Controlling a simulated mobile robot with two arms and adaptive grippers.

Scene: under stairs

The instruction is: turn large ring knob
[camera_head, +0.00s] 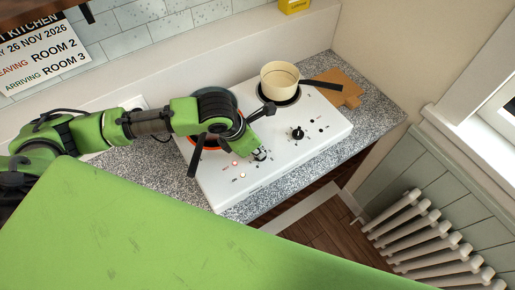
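The white two-plate cooker (300,160) stands on the speckled worktop. A black knob (297,133) on the right of its front panel is in plain view. My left gripper (259,154) points down at the left part of the panel. Its fingertips are at the place of the left knob, and they hide most of that spot. I cannot tell whether the fingers are closed on a knob. The left, larger hotplate (211,144) shows an orange-red glowing edge, and my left arm hides much of it. Small lamps (242,175) on the panel glow. My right gripper is not in view.
A cream pot (280,77) with a dark handle sits on the right hotplate. Another dark handle (193,160) sticks out at the left hotplate. A wooden board (340,88) lies right of the cooker. A white radiator (430,240) stands at lower right.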

